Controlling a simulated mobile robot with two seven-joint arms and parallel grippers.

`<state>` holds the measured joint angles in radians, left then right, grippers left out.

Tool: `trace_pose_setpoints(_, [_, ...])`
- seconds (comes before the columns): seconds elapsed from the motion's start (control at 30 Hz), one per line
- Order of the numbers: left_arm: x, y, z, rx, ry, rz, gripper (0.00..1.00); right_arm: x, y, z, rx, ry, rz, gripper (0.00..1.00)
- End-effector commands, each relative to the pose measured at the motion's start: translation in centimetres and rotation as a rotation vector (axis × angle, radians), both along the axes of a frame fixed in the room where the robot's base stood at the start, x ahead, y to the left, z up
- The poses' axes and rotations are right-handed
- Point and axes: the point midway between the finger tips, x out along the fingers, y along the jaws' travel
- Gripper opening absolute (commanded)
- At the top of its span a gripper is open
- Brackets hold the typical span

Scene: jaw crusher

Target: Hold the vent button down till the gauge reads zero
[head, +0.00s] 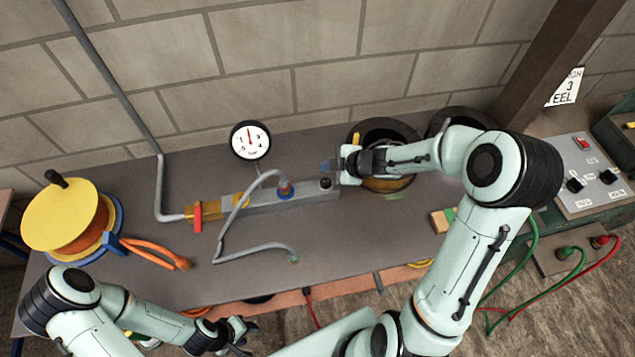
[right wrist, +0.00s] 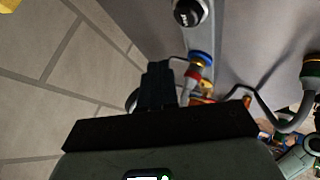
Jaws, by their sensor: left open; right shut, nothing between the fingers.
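The vent button (head: 325,183) is a black round cap on the right end of the grey manifold block (head: 305,199). The button also shows at the top of the right wrist view (right wrist: 188,12). The round white gauge (head: 250,140) stands behind the manifold, its red needle pointing roughly straight up; the exact value is too small to read. My right gripper (head: 328,166) is shut and empty, just behind and above the button; its dark fingers (right wrist: 158,72) appear apart from the button. My left gripper (head: 240,346) is open and empty at the bottom, in front of the bench.
A grey hose (head: 218,235) loops from the manifold's coupling (head: 285,188). A red-handled valve (head: 197,216) is at its left end. A yellow reel (head: 65,217) stands far left. Dark round containers (head: 384,132) stand at the back right. A control panel (head: 588,172) is far right.

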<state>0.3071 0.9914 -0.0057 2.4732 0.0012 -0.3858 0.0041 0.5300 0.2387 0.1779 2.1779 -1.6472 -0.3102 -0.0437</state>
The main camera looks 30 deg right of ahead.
Motion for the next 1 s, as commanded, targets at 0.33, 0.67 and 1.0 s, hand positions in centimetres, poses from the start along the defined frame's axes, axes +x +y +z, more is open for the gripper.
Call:
trace_pose_setpoints(0.33, [-3.3,0.0,-3.6,0.000,0.038,0.000,0.43,-0.8,0.1,-3.8,0.000,0.006,0.000,0.00])
trace_pose_setpoints(0.67, [-3.5,0.0,-3.8,0.001,0.040,0.000,0.43,-0.6,0.3,-4.0,0.000,0.002,-0.001,0.00])
trace_pose_setpoints(1.0, [-3.5,0.0,-3.8,0.000,0.039,0.001,0.43,-0.6,0.3,-4.0,0.001,0.003,-0.001,0.00])
